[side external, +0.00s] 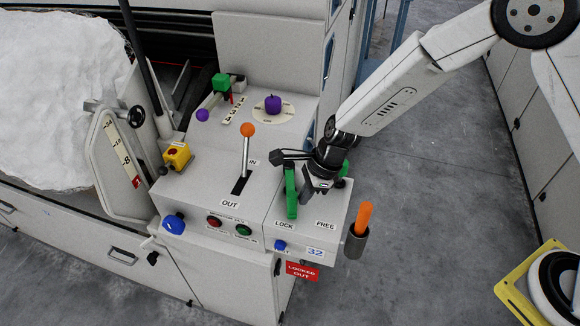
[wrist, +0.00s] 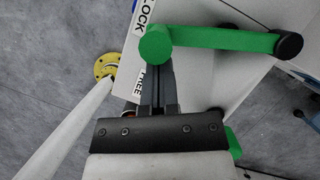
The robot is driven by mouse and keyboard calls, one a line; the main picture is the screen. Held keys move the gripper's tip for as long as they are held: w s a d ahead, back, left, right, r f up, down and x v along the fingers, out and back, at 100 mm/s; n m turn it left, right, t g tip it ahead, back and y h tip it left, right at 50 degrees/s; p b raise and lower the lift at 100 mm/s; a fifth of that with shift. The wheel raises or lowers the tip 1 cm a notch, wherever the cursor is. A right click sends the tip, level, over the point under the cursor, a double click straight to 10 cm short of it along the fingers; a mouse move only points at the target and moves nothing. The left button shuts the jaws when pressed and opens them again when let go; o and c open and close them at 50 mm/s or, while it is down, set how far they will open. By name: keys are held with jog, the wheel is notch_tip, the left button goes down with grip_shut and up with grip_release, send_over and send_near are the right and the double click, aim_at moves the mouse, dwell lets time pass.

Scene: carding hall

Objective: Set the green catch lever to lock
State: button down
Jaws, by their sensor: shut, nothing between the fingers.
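The green catch lever (side external: 291,190) stands on the right end of the control box, its near end just above the LOCK label (side external: 285,224). The FREE label (side external: 325,224) is to its right. In the wrist view the lever (wrist: 225,39) runs from a round green end at the left to a dark pivot (wrist: 288,45). My gripper (side external: 306,195) is shut and empty, just right of the lever, on the FREE side. In the wrist view its fingers (wrist: 157,85) end close by the lever's round end and partly cover the FREE label; whether they touch it I cannot tell.
An orange-knobbed lever (side external: 247,130) stands left in the IN/OUT slot. An orange-handled object (side external: 364,216) sits in a dark holder at the right edge. A red LOCKED OUT tag (side external: 302,271) hangs in front. Another green part (wrist: 233,143) shows beside my gripper. Open floor lies right.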

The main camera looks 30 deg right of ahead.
jog(key=shift+w+a+m, duration=0.25)
jog(key=shift+a+m, duration=0.45)
jog(key=shift+a, duration=0.2)
jog(key=shift+w+a, duration=0.4)
jog(key=shift+a, duration=0.35)
jog(key=shift+w+a, duration=0.35)
jog(key=shift+a, duration=0.35)
jog(key=shift+w+a+r, duration=0.15)
jog(key=shift+v, duration=1.05)
jog(key=s+v, duration=0.1)
jog(key=v, duration=0.6)
jog(key=shift+s+r, duration=0.2)
jog(key=shift+r, duration=0.1)
